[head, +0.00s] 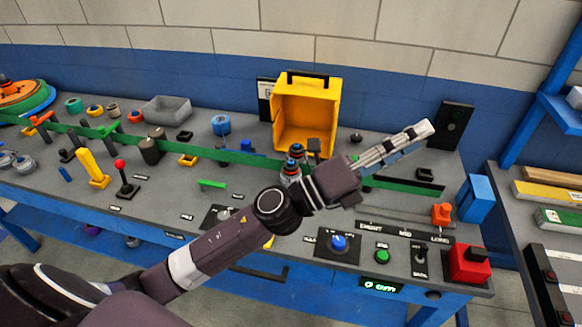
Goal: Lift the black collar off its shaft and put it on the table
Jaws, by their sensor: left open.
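My left arm comes in from the lower left and reaches across the table (215,170). My left gripper (418,138) is open, with its fingers pointing right above the table's back right part. I see nothing between the fingers. Small upright dark posts with blue and orange bands (291,167) stand just behind my left wrist and are partly hidden by it. I cannot tell for sure which part is the black collar or its shaft. My right gripper is out of view.
A yellow open box (305,112) stands at the back. A long green rail (235,157) crosses the table behind my arm. A blue block (474,198), an orange part (441,214) and a red switch box (469,264) are at the right. A button panel (338,243) lies in front.

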